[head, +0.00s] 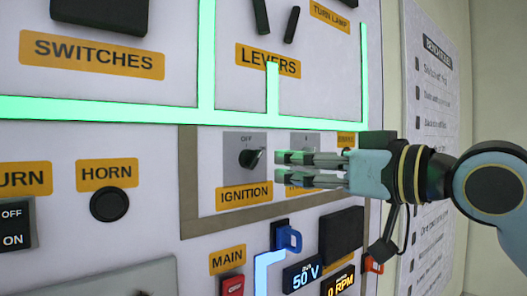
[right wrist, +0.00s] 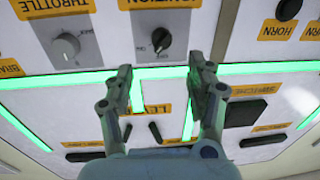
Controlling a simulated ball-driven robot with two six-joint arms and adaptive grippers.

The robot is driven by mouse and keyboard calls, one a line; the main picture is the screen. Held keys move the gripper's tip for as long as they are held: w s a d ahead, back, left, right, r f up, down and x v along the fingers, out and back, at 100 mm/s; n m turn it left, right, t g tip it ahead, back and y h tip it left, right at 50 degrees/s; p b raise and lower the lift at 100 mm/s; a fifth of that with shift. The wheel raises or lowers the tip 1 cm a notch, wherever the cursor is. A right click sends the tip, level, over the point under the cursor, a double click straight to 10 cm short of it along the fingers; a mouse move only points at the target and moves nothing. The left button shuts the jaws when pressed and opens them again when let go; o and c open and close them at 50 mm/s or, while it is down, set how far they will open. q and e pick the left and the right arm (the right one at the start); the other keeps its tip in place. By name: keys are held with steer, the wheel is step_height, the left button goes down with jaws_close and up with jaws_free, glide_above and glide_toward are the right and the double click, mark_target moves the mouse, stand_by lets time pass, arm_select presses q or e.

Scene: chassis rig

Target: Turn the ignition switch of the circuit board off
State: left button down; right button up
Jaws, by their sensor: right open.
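The ignition switch (head: 251,158) is a black rotary knob on a grey plate, above the yellow IGNITION label (head: 243,195). An OFF mark is printed above it, and the knob's pointer looks tilted to the upper right. In the right wrist view the knob (right wrist: 161,39) appears upside down, beyond the fingertips and roughly centred between them. My right gripper (head: 283,158) is just right of the knob in the head view, its fingers pointing left. It is open and empty, with its fingers spread apart in the wrist view (right wrist: 161,72). My left gripper is not seen.
A throttle knob (right wrist: 66,46) sits beside the ignition plate, mostly hidden behind my right gripper in the head view. A black horn button (head: 109,204) is to the left. Glowing green strips (head: 130,112) run above. Levers (head: 292,25) and a blue switch cover (head: 288,238) are nearby.

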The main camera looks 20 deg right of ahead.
mark_target(258, 160)
steer(key=p+x, duration=0.1)
steer(key=x, duration=0.7)
steer(key=shift+w+a+r+p, duration=0.1)
steer(key=shift+w+a+p, duration=0.15)
steer(key=shift+p, duration=0.15)
steer(key=shift+w+a, duration=0.25)
steer(key=shift+w, duration=0.2)
steer(key=c, duration=1.1)
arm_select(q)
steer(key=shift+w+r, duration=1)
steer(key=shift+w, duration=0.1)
arm_select(e)
steer(key=shift+c, duration=0.2)
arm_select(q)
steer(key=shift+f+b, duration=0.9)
arm_select(e)
steer(key=shift+n+g, duration=0.3)
steer(key=shift+n, duration=3.3)
